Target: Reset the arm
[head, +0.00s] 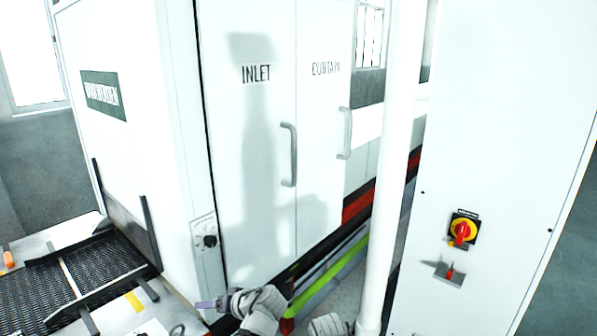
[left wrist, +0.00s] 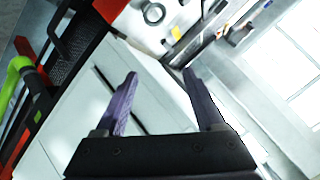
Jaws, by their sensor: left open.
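My left gripper (head: 208,304) is at the bottom of the head view, in front of the lower corner of the white machine (head: 250,150). Its purple fingers point left, and the wrist is pale grey. In the left wrist view the two purple fingers of the left gripper (left wrist: 160,74) stand wide apart with nothing between them. A pale grey part of my other arm shows at the bottom edge of the head view, but the right gripper is not visible.
The machine has doors marked INLET with bar handles (head: 290,155). A black mesh belt (head: 40,295) lies at lower left. A white pipe (head: 385,190) and a cabinet with a red and yellow switch (head: 462,230) stand at right. A green rail (head: 330,275) runs low beside the machine.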

